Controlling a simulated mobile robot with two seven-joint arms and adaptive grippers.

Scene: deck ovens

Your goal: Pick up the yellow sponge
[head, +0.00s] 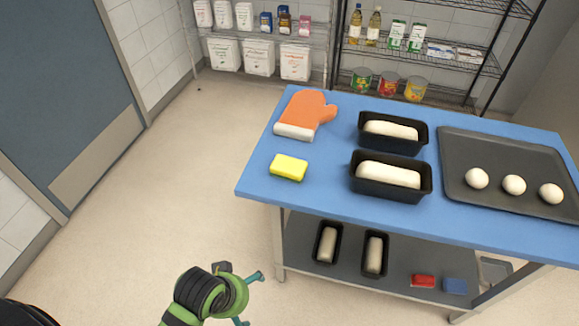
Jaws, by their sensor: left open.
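The yellow sponge (289,168) lies flat on the blue table top (262,180), near its left end. It sits below an orange oven mitt and left of a black loaf pan, apart from both. My left gripper (252,299) is at the bottom of the head view, over the floor and in front of the table. It is lower in the picture than the sponge and well apart from it. Its teal fingers are spread and nothing shows between them. My right gripper is out of view.
The orange mitt (305,112), two loaf pans with dough (423,187) and a dark tray (455,150) with dough balls (514,184) share the table. The lower shelf (300,262) holds two more pans, a red block (423,281) and a blue block (455,286). Open floor lies left.

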